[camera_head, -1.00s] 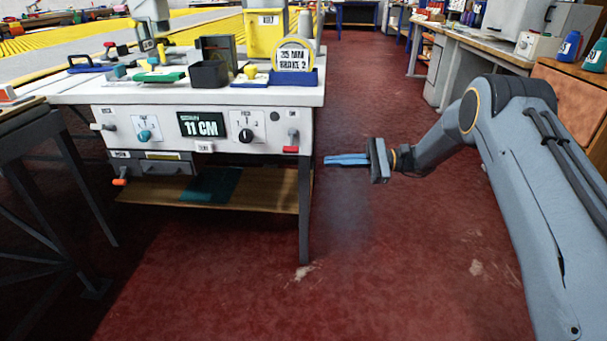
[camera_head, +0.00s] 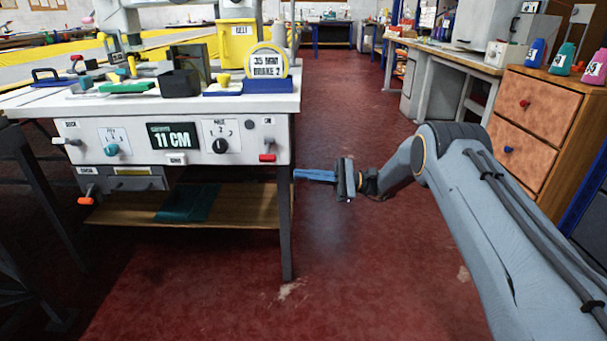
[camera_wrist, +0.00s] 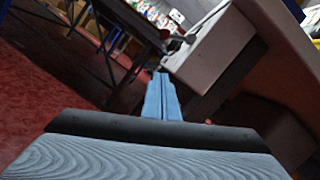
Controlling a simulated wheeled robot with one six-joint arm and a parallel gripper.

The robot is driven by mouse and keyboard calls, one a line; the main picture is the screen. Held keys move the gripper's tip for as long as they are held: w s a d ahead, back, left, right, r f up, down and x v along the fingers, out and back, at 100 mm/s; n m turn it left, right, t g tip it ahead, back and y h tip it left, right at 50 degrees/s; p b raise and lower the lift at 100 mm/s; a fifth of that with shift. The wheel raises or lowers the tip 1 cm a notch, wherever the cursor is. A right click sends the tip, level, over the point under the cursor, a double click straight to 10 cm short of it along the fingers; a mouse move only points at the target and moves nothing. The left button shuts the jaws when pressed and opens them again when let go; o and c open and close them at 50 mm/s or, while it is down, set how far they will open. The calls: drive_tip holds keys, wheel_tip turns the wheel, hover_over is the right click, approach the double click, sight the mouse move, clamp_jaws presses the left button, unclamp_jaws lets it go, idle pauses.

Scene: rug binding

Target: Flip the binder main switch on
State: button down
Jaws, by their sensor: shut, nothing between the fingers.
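The binder bench has a white front panel (camera_head: 135,143) with an "11 CM" display (camera_head: 172,137). A red-handled switch (camera_head: 267,157) sits at the panel's right end under a small label I cannot read surely. An orange-tipped lever (camera_head: 86,199) hangs at the lower left. Which of them is the main switch I cannot tell for certain. My gripper (camera_head: 297,175) is shut and empty, its blue fingers pointing left just right of the bench's front right leg, slightly lower than the red switch.
Two dials (camera_head: 219,145) sit on the panel. Tape holder (camera_head: 265,77) and a black box (camera_head: 180,83) stand on the bench top. A shelf with teal cloth (camera_head: 188,203) lies below. A wooden drawer cabinet (camera_head: 540,130) stands right. Red floor between is clear.

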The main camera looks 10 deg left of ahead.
sight(268, 151)
drive_tip(key=s+a+r, duration=0.4)
drive_tip(key=a+r, duration=0.1)
drive_tip(key=a, duration=0.1)
drive_tip(key=shift+s+a+b, duration=0.2)
drive_tip(key=shift+s+b, duration=0.05)
drive_tip(key=shift+b, duration=0.15)
drive_tip(key=shift+s+r, duration=0.15)
drive_tip(key=shift+s, duration=0.05)
